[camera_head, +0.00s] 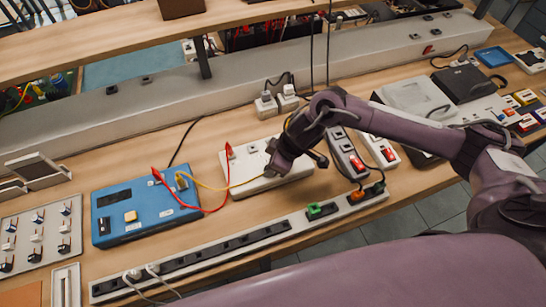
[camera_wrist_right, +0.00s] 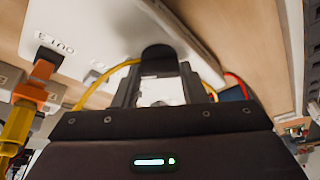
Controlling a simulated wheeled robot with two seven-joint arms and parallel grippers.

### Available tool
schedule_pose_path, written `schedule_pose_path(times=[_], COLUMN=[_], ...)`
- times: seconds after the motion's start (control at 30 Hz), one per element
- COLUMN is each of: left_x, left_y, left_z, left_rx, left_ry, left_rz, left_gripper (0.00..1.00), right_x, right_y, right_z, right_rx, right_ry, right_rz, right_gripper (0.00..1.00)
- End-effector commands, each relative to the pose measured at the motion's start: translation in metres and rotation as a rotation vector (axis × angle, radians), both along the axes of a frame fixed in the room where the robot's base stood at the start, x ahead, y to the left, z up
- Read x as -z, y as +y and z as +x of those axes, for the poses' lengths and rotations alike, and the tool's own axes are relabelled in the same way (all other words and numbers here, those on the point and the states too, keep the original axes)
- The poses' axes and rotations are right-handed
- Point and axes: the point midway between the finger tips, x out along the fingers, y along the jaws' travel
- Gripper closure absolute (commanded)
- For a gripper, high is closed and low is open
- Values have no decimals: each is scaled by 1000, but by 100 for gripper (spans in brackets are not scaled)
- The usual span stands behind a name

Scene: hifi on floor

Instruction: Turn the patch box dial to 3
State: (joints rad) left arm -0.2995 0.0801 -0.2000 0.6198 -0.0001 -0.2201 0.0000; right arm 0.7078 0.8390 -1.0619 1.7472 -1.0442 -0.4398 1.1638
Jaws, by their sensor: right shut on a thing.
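The patch box (camera_head: 246,158) is a flat white box on the workbench, in the middle of the head view, with red and yellow leads plugged in. Its white face (camera_wrist_right: 95,25) fills the upper part of the right wrist view, with a printed label that looks like "OUT 3". My right gripper (camera_head: 275,170) is over the right part of the box. In the wrist view my right gripper (camera_wrist_right: 158,78) is shut on the black round dial (camera_wrist_right: 158,52). The dial's pointer and scale are hidden, so its setting cannot be read. My left gripper is not in view.
A blue box (camera_head: 145,208) stands left of the patch box, joined to it by red and yellow leads (camera_head: 213,208). A long power strip (camera_head: 230,246) runs along the front. Grey switch blocks (camera_head: 345,155) stand close on the right. A switch panel (camera_head: 40,238) lies far left.

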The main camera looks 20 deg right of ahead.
Motion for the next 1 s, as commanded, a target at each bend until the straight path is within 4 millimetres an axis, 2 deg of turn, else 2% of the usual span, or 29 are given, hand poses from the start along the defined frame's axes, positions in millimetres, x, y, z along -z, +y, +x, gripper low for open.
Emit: schedule_pose_path(times=[0.17, 0.6, 0.63, 0.77, 1.0], left_x=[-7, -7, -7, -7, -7], left_y=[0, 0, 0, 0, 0], left_z=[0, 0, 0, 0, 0], left_rx=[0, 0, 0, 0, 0], left_ry=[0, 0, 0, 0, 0], left_rz=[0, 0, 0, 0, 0], left_gripper=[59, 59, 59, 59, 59], right_x=[-2, -1, -1, -1, 0], right_y=[1, 0, 1, 0, 0], right_z=[1, 2, 2, 1, 1], right_rx=[34, 45, 45, 44, 43], right_ry=[-3, -4, -4, -3, -2], right_rz=[1, 2, 2, 2, 1], right_gripper=[85, 85, 59, 42, 40])
